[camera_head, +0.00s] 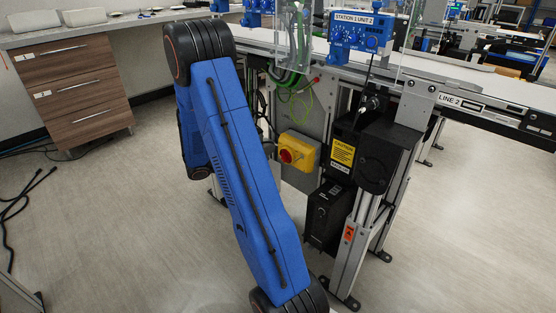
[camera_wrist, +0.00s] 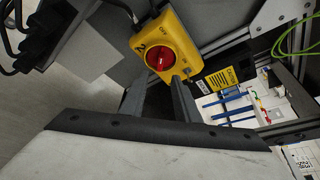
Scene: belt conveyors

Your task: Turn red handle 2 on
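Red handle 2 is a round red rotary knob (camera_wrist: 160,55) on a yellow switch box (camera_wrist: 178,38) marked with a 2. In the head view the red knob (camera_head: 287,156) faces left on the yellow box (camera_head: 308,150), on a grey panel under the conveyor. In the head view my gripper is out of sight.
The conveyor (camera_head: 465,102) marked LINE 2 runs above the box. A black unit with a yellow caution label (camera_head: 343,152) stands right of it. Green cables (camera_head: 290,85) hang above. A wooden drawer cabinet (camera_head: 75,95) stands at left. Floor is clear at front right.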

